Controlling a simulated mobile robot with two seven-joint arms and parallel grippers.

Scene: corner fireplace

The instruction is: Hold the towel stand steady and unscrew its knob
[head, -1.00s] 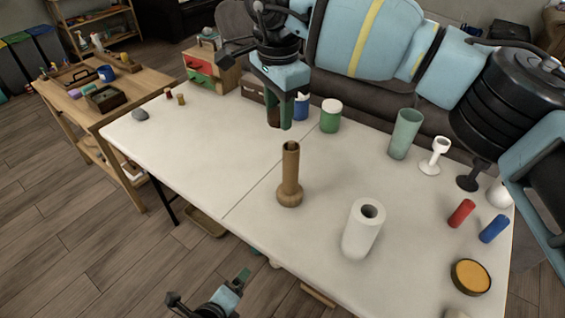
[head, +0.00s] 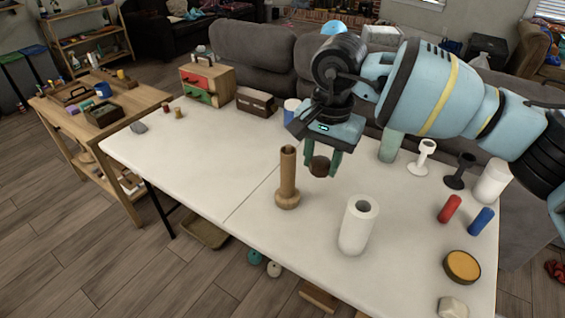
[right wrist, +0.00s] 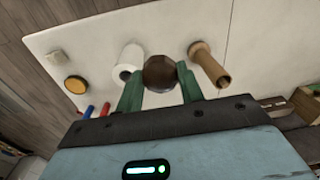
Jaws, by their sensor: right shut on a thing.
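In the right wrist view the knob (right wrist: 160,73) sits between the two green fingers. No gripper touches the stand. My left gripper is not in view.
A white paper roll (head: 358,226) stands right of the stand. The table's left part is mostly clear.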

